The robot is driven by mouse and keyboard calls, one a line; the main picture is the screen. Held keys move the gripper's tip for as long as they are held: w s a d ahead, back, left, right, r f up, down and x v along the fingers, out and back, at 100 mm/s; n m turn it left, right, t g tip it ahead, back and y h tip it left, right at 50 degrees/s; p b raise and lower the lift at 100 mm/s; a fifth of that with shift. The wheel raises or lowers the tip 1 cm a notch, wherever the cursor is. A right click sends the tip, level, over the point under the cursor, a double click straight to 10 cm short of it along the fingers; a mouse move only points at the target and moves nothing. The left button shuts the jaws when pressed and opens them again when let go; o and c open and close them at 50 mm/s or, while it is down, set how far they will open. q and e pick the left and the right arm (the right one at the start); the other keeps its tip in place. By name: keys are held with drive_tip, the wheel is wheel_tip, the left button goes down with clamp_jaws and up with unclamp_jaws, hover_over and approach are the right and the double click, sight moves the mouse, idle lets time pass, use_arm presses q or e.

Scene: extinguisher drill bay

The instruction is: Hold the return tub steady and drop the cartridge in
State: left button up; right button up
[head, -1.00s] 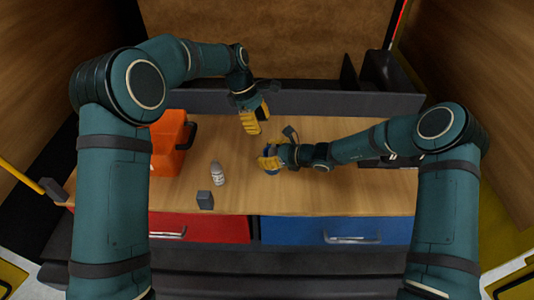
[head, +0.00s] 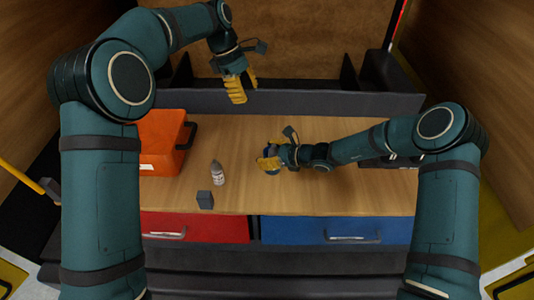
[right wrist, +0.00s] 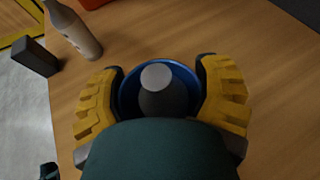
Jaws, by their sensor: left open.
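The blue return tub (right wrist: 127,92) stands on the wooden bench between my right gripper's yellow fingers (right wrist: 162,95), which press on it from both sides. In the head view only a sliver of the tub (head: 273,172) shows beside the right gripper (head: 268,161). A dark grey cylinder with a pale round top (right wrist: 157,76), which looks like the cartridge, is inside the tub; its lower part is hidden by my own wrist. My left gripper (head: 244,89) is open and empty, high over the back edge of the bench, well apart from the tub.
A white bottle (head: 217,174) and a small dark grey block (head: 204,201) stand left of the tub. An orange case (head: 162,145) sits at the bench's left. A dark rail (head: 310,103) runs along the back. The bench front has red (head: 205,230) and blue (head: 300,230) drawers.

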drive_tip(key=o, duration=0.4)
drive_tip(key=shift+f, duration=0.15)
drive_tip(key=v, duration=1.2)
drive_tip(key=shift+d, duration=0.1)
